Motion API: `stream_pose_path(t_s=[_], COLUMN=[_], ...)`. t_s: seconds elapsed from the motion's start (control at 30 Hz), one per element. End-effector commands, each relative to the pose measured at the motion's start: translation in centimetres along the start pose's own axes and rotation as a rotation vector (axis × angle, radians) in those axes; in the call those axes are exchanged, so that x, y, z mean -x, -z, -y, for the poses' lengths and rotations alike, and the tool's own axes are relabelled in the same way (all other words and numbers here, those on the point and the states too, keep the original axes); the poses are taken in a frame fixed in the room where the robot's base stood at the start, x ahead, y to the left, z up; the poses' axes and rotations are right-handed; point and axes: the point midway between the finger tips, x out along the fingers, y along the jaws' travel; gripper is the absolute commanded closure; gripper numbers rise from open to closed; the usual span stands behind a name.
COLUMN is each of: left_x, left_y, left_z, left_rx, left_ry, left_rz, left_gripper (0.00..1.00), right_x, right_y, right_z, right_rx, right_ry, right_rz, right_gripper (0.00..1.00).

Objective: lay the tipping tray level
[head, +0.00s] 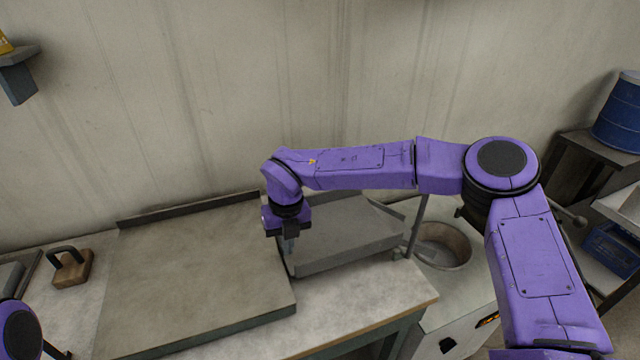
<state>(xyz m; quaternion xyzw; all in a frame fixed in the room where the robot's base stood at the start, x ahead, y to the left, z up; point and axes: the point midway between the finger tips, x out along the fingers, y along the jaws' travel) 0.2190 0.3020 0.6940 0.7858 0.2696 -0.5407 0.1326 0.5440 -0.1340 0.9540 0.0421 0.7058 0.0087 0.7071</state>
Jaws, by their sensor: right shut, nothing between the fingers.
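The tipping tray (345,238) is a grey, shallow metal tray on the bench, right of a large flat plate. It stands beside a round pot, and its far left part is hidden behind my right arm. I cannot tell whether the fingertips touch the tray. Only a purple part of my left arm shows at the bottom left corner; its gripper is not in view.
The large grey plate (200,280) with a raised back rim covers much of the bench. A wooden block with a dark handle (72,268) stands left of it. The round pot (443,247) is right of the tray, near an upright rod (418,226). A blue drum (618,112) stands far right.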

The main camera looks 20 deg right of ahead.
Motion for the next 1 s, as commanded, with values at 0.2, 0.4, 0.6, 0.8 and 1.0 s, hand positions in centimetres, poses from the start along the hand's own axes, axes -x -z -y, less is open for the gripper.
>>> stream_pose_path(t_s=[0.2, 0.4, 0.6, 0.8, 1.0], left_x=[0.9, 3.6, 1.4, 1.0, 0.9], left_y=[0.4, 1.5, 0.6, 0.4, 0.4], left_z=[0.1, 0.3, 0.1, 0.1, 0.1], left_rx=[0.000, 0.000, 0.000, 0.000, 0.000], left_ry=[0.000, 0.000, 0.000, 0.000, 0.000], left_rz=[0.000, -0.001, 0.000, 0.000, 0.000], left_gripper=[0.00, 0.00, 0.00, 0.00, 0.00], right_x=[1.1, 5.2, 9.3, 12.8, 14.0], right_y=[0.0, -0.1, -0.1, -0.1, 0.0], right_z=[-0.1, -0.5, -0.8, -1.0, -1.1], right_rx=[0.001, 0.001, 0.001, 0.001, 0.002], right_ry=[-0.001, -0.001, 0.000, 0.000, 0.000], right_rz=[0.000, 0.003, 0.004, 0.002, -0.001], right_gripper=[1.00, 1.00, 1.00, 1.00, 1.00])
